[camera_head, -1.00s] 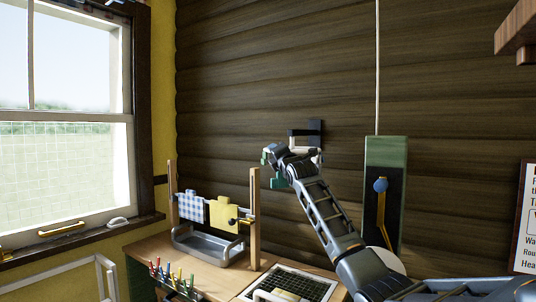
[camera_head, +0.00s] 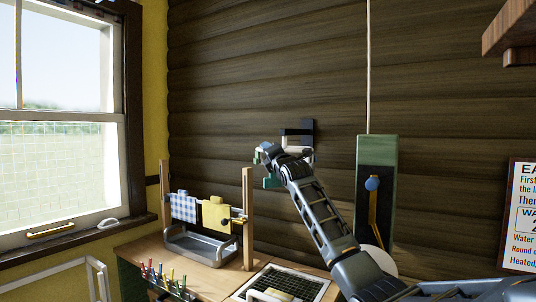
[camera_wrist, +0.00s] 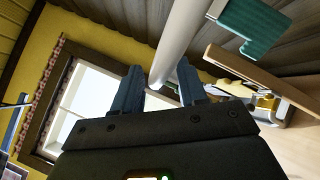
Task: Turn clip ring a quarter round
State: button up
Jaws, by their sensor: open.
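My gripper (camera_head: 264,153) is raised in front of the dark log wall, with its two blue-grey fingers apart in the wrist view (camera_wrist: 160,88). A smooth white bar (camera_wrist: 190,35) runs down toward the gap between the fingers. I cannot tell if they touch it. A teal block (camera_wrist: 256,28) sits beside the bar's upper end. In the head view, a dark wall bracket (camera_head: 308,130) and a teal piece (camera_head: 270,183) show around my gripper, and my arm hides part of them. I cannot pick out the clip ring for certain.
Below is a wooden bench (camera_head: 140,252) with a metal tray (camera_head: 203,247), two wooden posts, hanging cloths and several coloured pegs (camera_head: 165,277). A green panel with a blue-knobbed lever (camera_head: 372,184) stands right of my arm. A window is at left; a shelf juts out at upper right.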

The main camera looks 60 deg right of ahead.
jog(key=b+v, duration=0.1)
jog(key=v, duration=0.5)
jog(key=shift+s+a+b, duration=0.15)
jog(key=shift+s+b, duration=0.1)
jog(key=shift+b, duration=0.1)
jog(key=shift+f, duration=0.15)
